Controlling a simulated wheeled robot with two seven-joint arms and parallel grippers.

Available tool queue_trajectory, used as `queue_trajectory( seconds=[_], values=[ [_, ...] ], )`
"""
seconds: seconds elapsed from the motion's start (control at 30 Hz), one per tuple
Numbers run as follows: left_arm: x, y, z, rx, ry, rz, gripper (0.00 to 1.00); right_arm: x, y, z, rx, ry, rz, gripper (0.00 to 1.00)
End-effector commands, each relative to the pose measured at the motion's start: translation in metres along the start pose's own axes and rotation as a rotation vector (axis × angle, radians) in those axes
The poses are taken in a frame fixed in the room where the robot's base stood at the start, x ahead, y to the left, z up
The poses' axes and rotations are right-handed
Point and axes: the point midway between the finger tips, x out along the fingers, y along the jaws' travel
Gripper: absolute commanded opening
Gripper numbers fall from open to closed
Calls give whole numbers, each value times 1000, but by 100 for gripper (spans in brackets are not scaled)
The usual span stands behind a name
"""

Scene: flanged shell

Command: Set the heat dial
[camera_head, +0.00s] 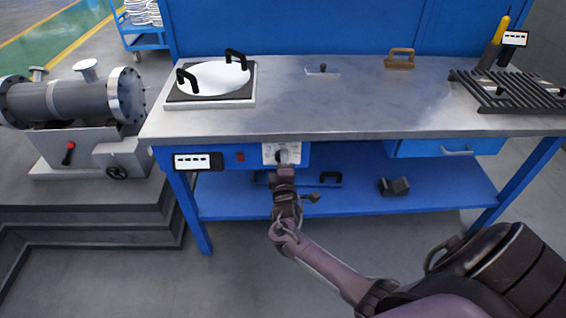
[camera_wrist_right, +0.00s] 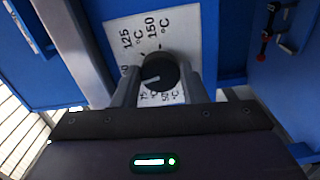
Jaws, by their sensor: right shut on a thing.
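The heat dial (camera_wrist_right: 160,72) is a round black knob on a white scale plate (camera_wrist_right: 124,33) in the right wrist view. The plate has several °C marks, with 125 and 150 readable at the top. A pale mark on the knob points to the left, slightly down; the exact reading is unclear. My right gripper (camera_wrist_right: 162,86) has one finger on each side of the knob and is shut on it. In the head view my right gripper (camera_head: 283,166) is at the plate on the bench's front panel and partly hides it. My left gripper is not in view.
A hotplate (camera_head: 245,102) with a white two-handled pan (camera_head: 212,77) stands on the bench above the dial. A red button (camera_head: 240,156) and a label panel (camera_head: 196,162) are left of the dial. A dark grate (camera_head: 510,92) lies at right. The bench's middle is mostly clear.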

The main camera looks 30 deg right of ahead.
Motion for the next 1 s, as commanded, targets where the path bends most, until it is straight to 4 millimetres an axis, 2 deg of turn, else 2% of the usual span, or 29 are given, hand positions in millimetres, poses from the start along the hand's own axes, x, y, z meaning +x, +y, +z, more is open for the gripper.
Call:
queue_trajectory(
  seconds=[0.63,1.0],
  values=[
    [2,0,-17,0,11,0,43,0,-3,0,617,-2,-1,16],
    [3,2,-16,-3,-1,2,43,0,-4,-1,967,-2,-1,16]
  ],
)
